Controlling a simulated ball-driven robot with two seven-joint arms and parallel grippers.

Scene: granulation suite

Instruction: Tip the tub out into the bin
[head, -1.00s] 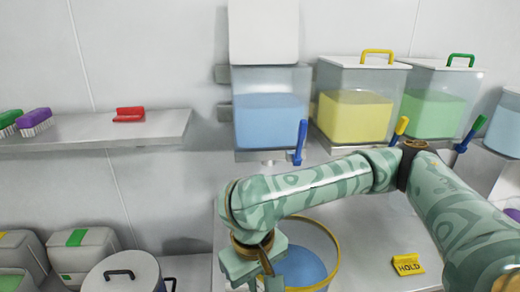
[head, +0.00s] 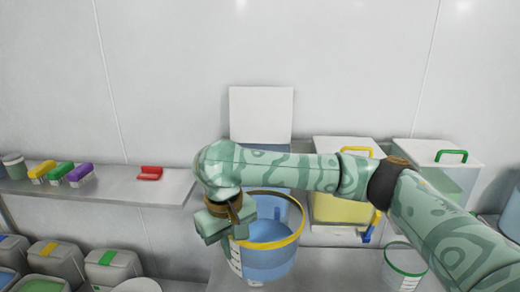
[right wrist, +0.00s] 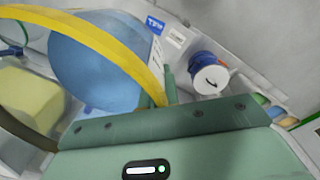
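The tub (head: 262,262) is clear-walled with a yellow rim and blue contents. It hangs roughly upright in front of the blue bin (head: 252,161), whose white lid (head: 261,114) stands raised. My arm and the tub hide most of the bin. My right gripper (head: 238,226) is at the left side of the tub's rim and looks shut on it. In the right wrist view the yellow rim (right wrist: 112,48) runs up to a finger, with the blue contents (right wrist: 95,72) beyond. My left gripper is not in view.
A yellow-filled bin (head: 342,208) and a green-handled bin (head: 445,165) stand to the right. A green-rimmed tub (head: 404,268) is at lower right. A shelf (head: 150,190) at left holds brushes and a red object (head: 149,173). Lidded containers (head: 112,265) stand below it.

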